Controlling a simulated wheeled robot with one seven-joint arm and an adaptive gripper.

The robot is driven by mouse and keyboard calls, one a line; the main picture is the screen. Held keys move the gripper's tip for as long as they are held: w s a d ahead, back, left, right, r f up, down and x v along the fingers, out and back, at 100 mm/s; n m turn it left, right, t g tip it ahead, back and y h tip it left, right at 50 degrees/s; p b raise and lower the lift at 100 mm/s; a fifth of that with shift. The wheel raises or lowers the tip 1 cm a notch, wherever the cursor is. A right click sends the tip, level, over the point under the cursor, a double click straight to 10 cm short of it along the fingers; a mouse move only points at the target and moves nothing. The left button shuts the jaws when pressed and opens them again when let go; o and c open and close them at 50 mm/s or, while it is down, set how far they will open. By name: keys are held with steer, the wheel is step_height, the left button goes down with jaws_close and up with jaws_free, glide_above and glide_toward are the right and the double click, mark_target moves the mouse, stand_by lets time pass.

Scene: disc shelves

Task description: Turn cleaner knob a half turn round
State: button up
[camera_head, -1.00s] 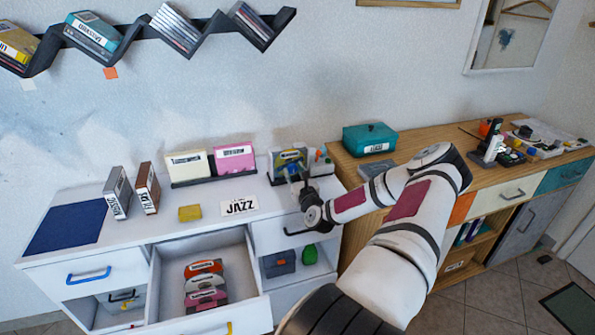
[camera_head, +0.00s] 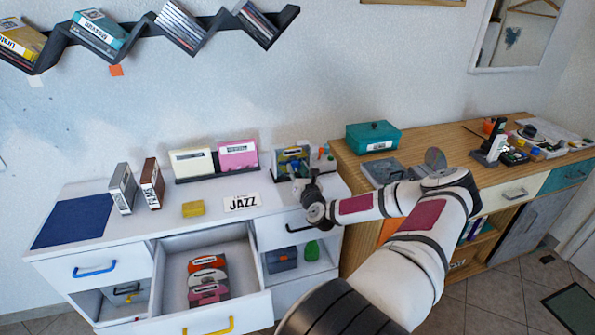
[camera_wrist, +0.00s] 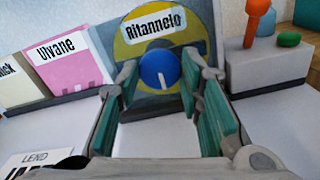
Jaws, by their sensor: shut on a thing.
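The cleaner (camera_head: 279,160) stands at the right back of the white cabinet top; it also shows in the wrist view (camera_wrist: 205,32). A yellow disc labelled Ritannelo (camera_wrist: 128,47) shows in it, behind the knob. The round blue knob (camera_wrist: 160,68) is on its front, with a white mark at its lower part. My gripper (camera_wrist: 159,75) has one finger on each side of the knob and is shut on it. In the head view my gripper (camera_head: 302,184) is at the cleaner's front and hides the knob.
Cream (camera_head: 192,162) and pink (camera_head: 238,154) cases stand left of the cleaner, behind the JAZZ card (camera_head: 242,203). A grey block with an orange lever (camera_wrist: 258,25) and green button stands right of it. An open drawer (camera_head: 238,303) holding several cases juts out in front.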

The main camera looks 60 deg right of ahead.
steer(key=shift+f, duration=0.1)
steer(key=o, duration=1.2)
steer(key=shift+c, duration=0.2)
steer(key=v, duration=1.2)
